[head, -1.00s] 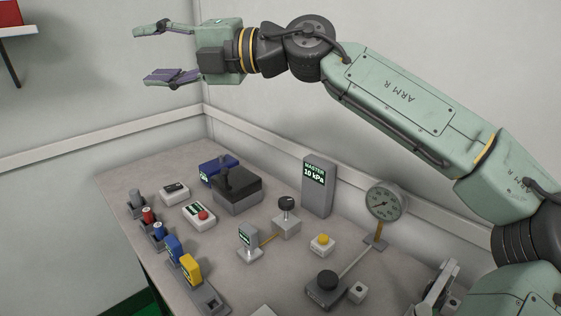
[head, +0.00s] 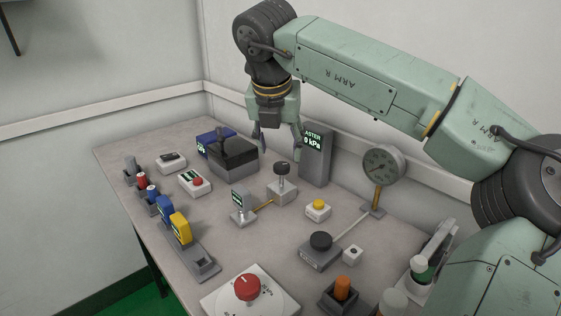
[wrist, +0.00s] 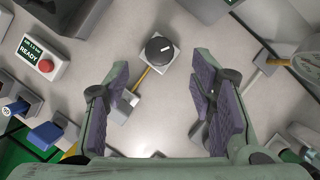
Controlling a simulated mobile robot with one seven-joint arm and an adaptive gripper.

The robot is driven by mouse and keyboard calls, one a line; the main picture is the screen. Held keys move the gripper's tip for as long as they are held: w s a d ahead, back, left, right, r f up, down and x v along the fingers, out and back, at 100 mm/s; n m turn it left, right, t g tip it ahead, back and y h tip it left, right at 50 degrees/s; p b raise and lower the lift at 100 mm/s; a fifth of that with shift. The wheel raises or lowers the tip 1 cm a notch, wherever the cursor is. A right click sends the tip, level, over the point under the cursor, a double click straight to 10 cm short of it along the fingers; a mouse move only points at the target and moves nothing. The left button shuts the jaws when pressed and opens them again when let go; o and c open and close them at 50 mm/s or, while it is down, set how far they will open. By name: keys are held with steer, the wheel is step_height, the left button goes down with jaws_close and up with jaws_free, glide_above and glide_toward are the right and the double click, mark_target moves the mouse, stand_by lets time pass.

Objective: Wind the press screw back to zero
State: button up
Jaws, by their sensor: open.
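I cannot tell by name which part is the press screw. A dark round knob with a pale mark (head: 282,168) stands on a stem above a small grey block; it also shows in the wrist view (wrist: 159,48). A brass pipe (head: 264,205) joins its block to a small display on a stand (head: 239,203). My gripper (head: 278,147) points down, open and empty, above this knob and apart from it. In the wrist view the knob lies beyond the gap between the fingertips (wrist: 162,70).
The tall grey master display (head: 316,160) stands close right of my gripper, a dark-topped box (head: 233,157) to its left. A yellow button box (head: 318,208) lies right of the knob block. A red dial (head: 247,288) is at the front. Bare table (head: 265,245) lies between.

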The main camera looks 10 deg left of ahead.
mark_target(282, 165)
steer(key=x, duration=0.5)
steer(key=shift+f, duration=0.3)
steer(key=shift+c, duration=0.5)
steer(key=c, duration=1.1)
